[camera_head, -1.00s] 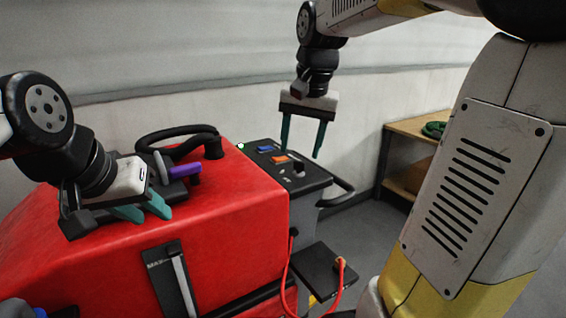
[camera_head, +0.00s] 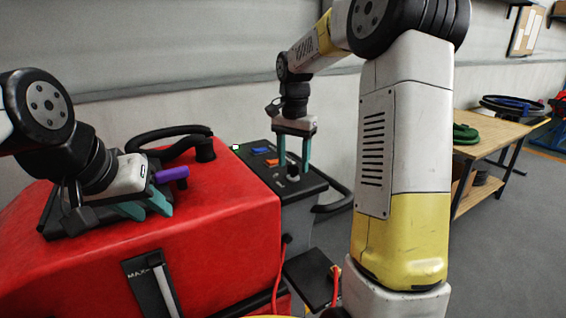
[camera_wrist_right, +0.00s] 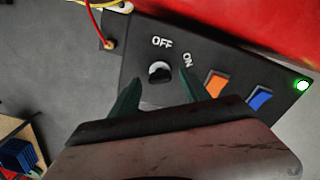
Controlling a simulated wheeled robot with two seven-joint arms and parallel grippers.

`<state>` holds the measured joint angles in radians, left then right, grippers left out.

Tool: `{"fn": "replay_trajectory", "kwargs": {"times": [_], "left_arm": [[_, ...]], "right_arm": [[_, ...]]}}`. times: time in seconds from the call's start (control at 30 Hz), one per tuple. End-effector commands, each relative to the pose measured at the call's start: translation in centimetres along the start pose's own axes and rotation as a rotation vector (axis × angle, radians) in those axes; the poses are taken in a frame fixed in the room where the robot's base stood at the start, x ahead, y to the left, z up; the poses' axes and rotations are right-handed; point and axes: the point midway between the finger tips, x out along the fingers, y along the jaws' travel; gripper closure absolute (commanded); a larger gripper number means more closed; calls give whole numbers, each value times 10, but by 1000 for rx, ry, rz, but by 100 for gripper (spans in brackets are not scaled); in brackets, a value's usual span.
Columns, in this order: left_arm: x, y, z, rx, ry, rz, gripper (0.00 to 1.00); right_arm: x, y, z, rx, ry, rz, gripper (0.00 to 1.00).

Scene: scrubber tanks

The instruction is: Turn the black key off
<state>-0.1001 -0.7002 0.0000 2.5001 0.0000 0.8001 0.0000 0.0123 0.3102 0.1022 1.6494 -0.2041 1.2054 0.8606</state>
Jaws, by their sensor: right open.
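The black key (camera_wrist_right: 159,73) sits in the dark control panel (camera_wrist_right: 221,55), below the printed OFF label, with ON to its right. Its exact angle is hard to tell. My right gripper (camera_wrist_right: 160,78) is open, with one teal finger on each side of the key; I cannot tell whether either touches it. In the head view, my right gripper (camera_head: 293,170) points down over the panel (camera_head: 262,150) of the red machine. My left gripper (camera_head: 154,217) is above the red body, its two fingers apart and empty, near a purple lever (camera_head: 172,174).
An orange switch (camera_wrist_right: 215,84), a blue switch (camera_wrist_right: 259,98) and a lit green lamp (camera_wrist_right: 302,85) lie along the panel. A black handle (camera_head: 334,204) juts out beside it. A wooden table (camera_head: 487,139) stands at right, with open floor before it.

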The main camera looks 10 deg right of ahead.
Motion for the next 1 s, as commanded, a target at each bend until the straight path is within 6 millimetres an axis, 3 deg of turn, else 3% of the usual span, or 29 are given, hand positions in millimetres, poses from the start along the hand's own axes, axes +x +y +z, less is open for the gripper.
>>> {"fn": "replay_trajectory", "kwargs": {"times": [0.37,0.63,1.0], "left_arm": [[0,0,0,0,0,0,64],[0,0,0,0,0,0,64],[0,0,0,0,0,0,64]], "right_arm": [[8,0,0,-1,1,-1,45],[8,0,0,-1,1,-1,98],[7,0,0,-47,1,-1,100]]}}
